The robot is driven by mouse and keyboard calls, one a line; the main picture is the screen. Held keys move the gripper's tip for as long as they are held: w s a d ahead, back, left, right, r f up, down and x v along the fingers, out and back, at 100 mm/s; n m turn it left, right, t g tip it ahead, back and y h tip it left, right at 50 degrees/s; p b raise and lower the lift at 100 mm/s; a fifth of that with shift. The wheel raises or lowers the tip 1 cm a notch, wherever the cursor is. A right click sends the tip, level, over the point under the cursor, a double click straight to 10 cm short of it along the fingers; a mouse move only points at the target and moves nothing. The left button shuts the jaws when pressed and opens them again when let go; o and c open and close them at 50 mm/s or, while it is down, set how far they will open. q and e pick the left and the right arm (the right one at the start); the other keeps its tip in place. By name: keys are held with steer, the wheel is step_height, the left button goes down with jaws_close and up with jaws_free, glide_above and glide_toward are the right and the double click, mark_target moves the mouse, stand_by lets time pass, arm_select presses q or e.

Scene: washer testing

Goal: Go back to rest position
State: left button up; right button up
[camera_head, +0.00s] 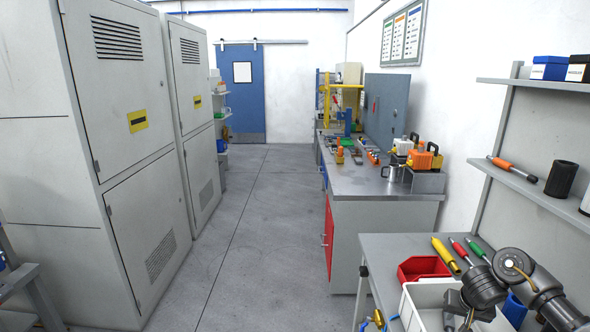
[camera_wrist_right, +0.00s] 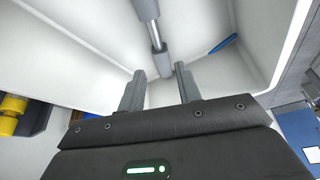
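My right gripper (camera_head: 468,320) hangs over a white bin (camera_head: 411,308) on the grey table at the bottom right, its tips cut off by the frame edge. In the right wrist view the two fingers of this gripper (camera_wrist_right: 160,74) stand apart inside white walls. A grey metal rod (camera_wrist_right: 147,10) comes down from the top and ends near the gap between them; I see no finger touching it. A thin blue object (camera_wrist_right: 222,44) lies along the white wall to the right. My left gripper is not in view.
A red bin (camera_head: 422,268) and yellow, red and green-handled tools (camera_head: 446,254) lie on the grey table (camera_head: 390,246) close to my right arm. A shelf (camera_head: 540,190) stands to the right. Tall grey cabinets (camera_head: 120,150) line the left; the floor between (camera_head: 250,240) is clear.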

arm_select(q)
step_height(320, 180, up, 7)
steer(key=p, duration=0.6)
arm_select(e)
step_height(320, 180, up, 10)
arm_select(q)
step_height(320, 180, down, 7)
steer(key=b, duration=0.7)
arm_select(e)
steer(key=a+n+y, duration=0.2)
steer(key=a+n, duration=0.4)
steer(key=a, duration=1.4)
steer(key=shift+w+a, duration=0.35)
steer(key=shift+w, duration=0.1)
